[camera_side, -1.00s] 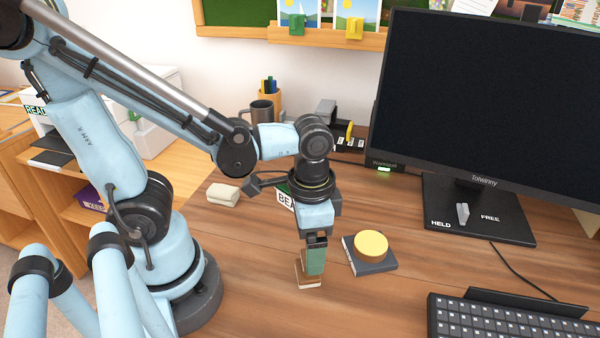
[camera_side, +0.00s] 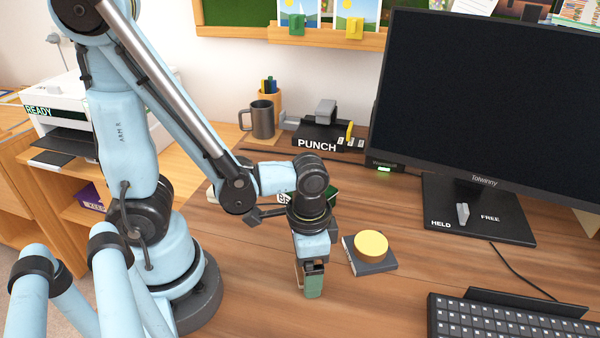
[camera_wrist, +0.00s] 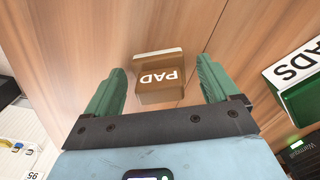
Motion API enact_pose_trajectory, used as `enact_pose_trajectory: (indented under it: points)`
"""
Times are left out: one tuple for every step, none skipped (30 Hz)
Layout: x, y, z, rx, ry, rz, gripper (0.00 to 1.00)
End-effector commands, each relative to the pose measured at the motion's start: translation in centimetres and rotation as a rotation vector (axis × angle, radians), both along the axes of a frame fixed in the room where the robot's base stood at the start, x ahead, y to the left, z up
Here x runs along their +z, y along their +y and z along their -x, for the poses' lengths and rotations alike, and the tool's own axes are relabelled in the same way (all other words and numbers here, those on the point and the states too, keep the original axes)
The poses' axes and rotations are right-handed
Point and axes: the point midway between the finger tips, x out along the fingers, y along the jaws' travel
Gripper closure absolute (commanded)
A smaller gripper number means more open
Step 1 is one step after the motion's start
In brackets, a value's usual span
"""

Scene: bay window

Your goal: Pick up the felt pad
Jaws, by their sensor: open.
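The felt pad (camera_wrist: 160,82) is a brown block marked PAD with a pale strip along its far edge. It lies on the wooden desk, between my fingers as the wrist view shows it. My gripper (camera_wrist: 158,80) is open, with one green finger on each side of the pad and a visible gap on both sides. In the side view my gripper (camera_side: 314,284) points down low over the desk and hides most of the pad. I cannot tell how far the fingertips are above the desk.
A yellow round button (camera_side: 370,245) on a dark box stands just right of my gripper. A green BEADS box (camera_wrist: 300,85) is nearby, partly behind my wrist in the side view. The keyboard (camera_side: 510,322), monitor (camera_side: 485,90), mug (camera_side: 262,120) and punch (camera_side: 318,137) stand farther off.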

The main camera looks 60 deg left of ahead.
Motion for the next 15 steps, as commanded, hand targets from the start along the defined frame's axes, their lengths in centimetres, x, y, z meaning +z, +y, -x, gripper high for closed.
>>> enact_pose_trajectory:
  points:
    - [0.00, 0.00, 0.00, 0.000, 0.000, 0.000, 0.12]
    - [0.00, 0.00, 0.00, 0.000, 0.000, 0.000, 0.12]
    - [0.00, 0.00, 0.01, 0.000, 0.000, 0.000, 0.12]
    - [0.00, 0.00, 0.01, 0.000, 0.000, 0.000, 0.12]
    - [0.01, 0.00, 0.01, 0.000, 0.000, 0.000, 0.13]
    - [0.01, 0.00, 0.00, 0.000, 0.000, 0.000, 0.19]
    - [0.01, 0.00, 0.00, 0.000, 0.000, 0.000, 0.24]
    - [0.01, 0.00, 0.00, 0.000, 0.000, 0.000, 0.29]
    - [0.01, 0.00, 0.00, 0.000, 0.000, 0.000, 0.35]
    - [0.01, 0.00, 0.01, 0.000, 0.000, 0.000, 0.39]
    - [0.02, 0.00, 0.00, 0.000, 0.000, 0.000, 0.44]
    - [0.02, 0.00, 0.00, 0.000, 0.000, 0.000, 0.50]
    - [0.02, 0.00, 0.00, 0.000, 0.000, 0.000, 0.55]
    - [0.02, 0.00, 0.00, 0.000, 0.000, 0.000, 0.59]
    - [0.02, 0.00, 0.00, 0.000, 0.000, 0.000, 0.65]
